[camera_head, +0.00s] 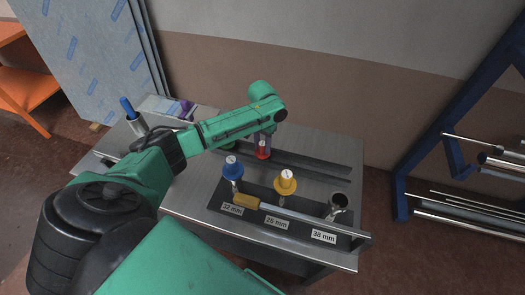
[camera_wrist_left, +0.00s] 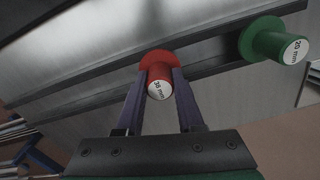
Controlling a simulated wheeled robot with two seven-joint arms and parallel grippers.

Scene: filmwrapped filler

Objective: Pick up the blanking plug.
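The red blanking plug (camera_head: 263,153), its round end marked "38 mm", stands at the rail strip on the metal table. It also shows in the left wrist view (camera_wrist_left: 159,82), with a wider red flange behind the knob. My left gripper (camera_head: 265,139) points down over it. In the wrist view its two purple fingers (camera_wrist_left: 161,88) flank the knob closely, one on each side; whether they press on it I cannot tell. A blue plug (camera_head: 232,168) sits at the 32 mm tube and a yellow plug (camera_head: 286,181) at the 26 mm tube. The 38 mm tube (camera_head: 338,203) has an open top. My right gripper is out of view.
A green plug (camera_wrist_left: 275,42) marked "20 mm" stands beside the red one. A blue rack (camera_head: 440,130) with metal tubes stands at right. The table's right rear is clear.

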